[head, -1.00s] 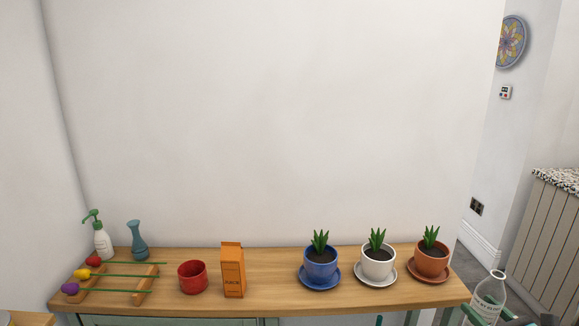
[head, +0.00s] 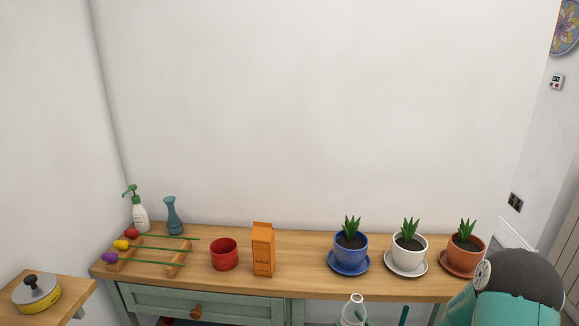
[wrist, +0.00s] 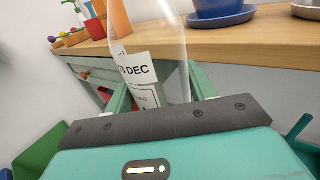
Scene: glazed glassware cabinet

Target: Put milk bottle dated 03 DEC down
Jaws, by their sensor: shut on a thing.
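The clear milk bottle (wrist: 165,40) is in my gripper (wrist: 153,92), with a finger on each side of it in the wrist view. Its white label reads "3 DEC" in part; the label's left side is cut off from sight. In the head view only the bottle's neck and shoulder (head: 354,309) show at the bottom edge, in front of the wooden worktop (head: 310,266). The bottle's base is hidden in both views. My gripper is shut on the bottle, apart from the worktop.
On the worktop stand a rack with skewers (head: 150,256), a soap dispenser (head: 139,214), a blue vase (head: 173,218), a red pot (head: 224,255), an orange carton (head: 263,250) and potted plants (head: 409,250). Worktop between carton and blue plant pot (head: 350,249) is clear.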

